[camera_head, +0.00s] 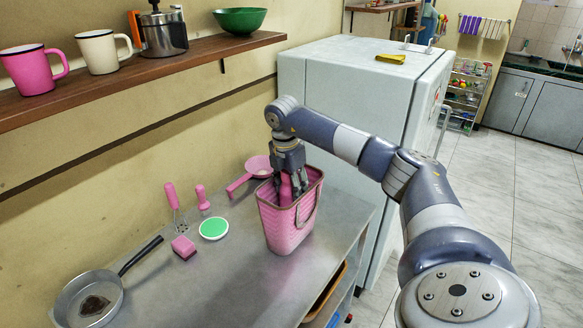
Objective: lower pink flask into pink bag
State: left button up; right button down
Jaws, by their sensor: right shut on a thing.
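The pink bag (290,228) stands upright on the metal table, with its open top facing up and a brown rim. My right gripper (287,184) points down into the mouth of the bag. It is shut on the pink flask (286,190), whose visible part is between the fingers. The lower part of the flask is hidden by the bag's front wall, so I cannot tell if it touches the bottom. My left gripper is not in view.
A pink strainer (257,166) lies just behind the bag. Pink utensils, a pink sponge (183,247), a green-topped dish (214,228) and a pan (90,300) lie left. The fridge (345,85) stands right of the table. A shelf (130,75) hangs above.

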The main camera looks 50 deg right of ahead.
jog(key=shift+f+b, duration=0.65)
jog(key=shift+f, duration=0.5)
dwell(0.4)
jog(key=c, duration=0.7)
grip_release()
